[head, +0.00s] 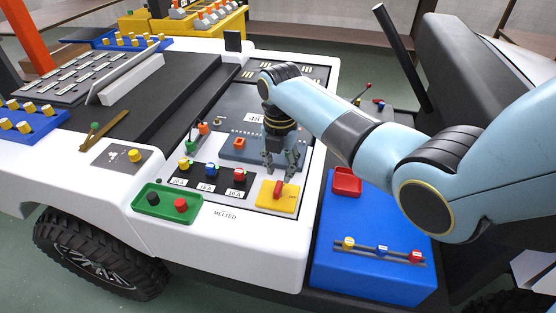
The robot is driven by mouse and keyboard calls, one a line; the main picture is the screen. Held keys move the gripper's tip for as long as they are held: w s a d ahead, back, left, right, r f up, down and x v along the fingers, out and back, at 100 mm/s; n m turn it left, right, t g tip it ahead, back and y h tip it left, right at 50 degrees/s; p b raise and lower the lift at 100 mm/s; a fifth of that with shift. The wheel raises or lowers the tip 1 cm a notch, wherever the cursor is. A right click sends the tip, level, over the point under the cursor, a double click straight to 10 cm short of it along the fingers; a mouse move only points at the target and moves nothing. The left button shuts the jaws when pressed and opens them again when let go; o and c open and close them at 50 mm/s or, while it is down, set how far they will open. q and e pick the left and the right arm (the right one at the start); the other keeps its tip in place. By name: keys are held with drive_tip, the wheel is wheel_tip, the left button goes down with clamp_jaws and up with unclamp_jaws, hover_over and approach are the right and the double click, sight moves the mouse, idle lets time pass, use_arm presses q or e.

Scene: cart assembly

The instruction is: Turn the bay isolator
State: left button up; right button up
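The isolator appears to be the red handle (279,189) on a yellow square plate (268,203), set near the front edge of the cart's panel. My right gripper (281,168) comes in from the right and points down. It is just behind and above the red handle, with its two fingers apart and nothing seen between them. The fingertips look apart from the handle, though the exact height is hard to tell. My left gripper is not in view.
Coloured fuses (210,170) with labels stand left of the yellow plate. A green tray (166,203) holds a black and a red part. A blue box (375,260) with a red tray (347,181) and small coloured parts is at the right.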

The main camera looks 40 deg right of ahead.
sight(278, 186)
drive_tip(key=shift+w+r+n, duration=0.2)
drive_tip(key=shift+w+n, duration=0.1)
drive_tip(key=shift+n, duration=0.1)
wheel_tip(278, 186, down, 6)
drive_tip(key=b, duration=0.6)
drive_tip(key=shift+f+b, duration=0.2)
drive_tip(key=shift+b, duration=0.15)
drive_tip(key=shift+f+b, duration=0.4)
drive_tip(key=shift+f, duration=0.35)
drive_tip(key=shift+r, duration=0.15)
clamp_jaws()
drive_tip(key=m, duration=0.5)
drive_tip(key=shift+m, duration=0.3)
drive_tip(key=m, duration=1.1)
drive_tip(key=shift+m, duration=0.3)
drive_tip(key=shift+o, duration=1.3)
unclamp_jaws()
